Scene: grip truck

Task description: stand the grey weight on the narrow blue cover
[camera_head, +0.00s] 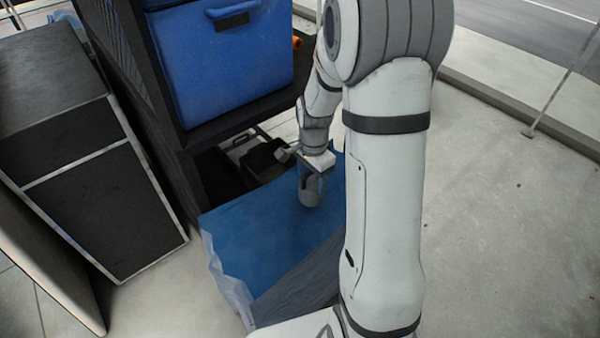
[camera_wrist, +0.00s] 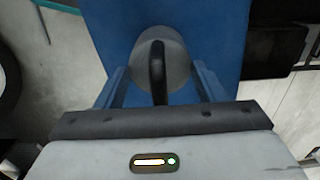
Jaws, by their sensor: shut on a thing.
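The grey weight (camera_head: 311,193) is upright in my gripper (camera_head: 313,172), over the blue cover (camera_head: 255,235). In the wrist view the weight (camera_wrist: 178,62) shows from above, with a dark handle across its top, between the two fingers of my gripper (camera_wrist: 160,85). The gripper is shut on it. The blue cover (camera_wrist: 110,25) lies beneath the weight in the wrist view. I cannot tell whether the weight's base touches the cover. My arm hides the cover's right side in the head view.
A dark shelf rack (camera_head: 170,110) holding a blue box (camera_head: 225,65) stands behind and left of the cover. Black panelled cases (camera_head: 100,190) stand at the left. A dark grey cloth surface (camera_head: 300,285) adjoins the cover in front. Open pale floor (camera_head: 510,220) lies to the right.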

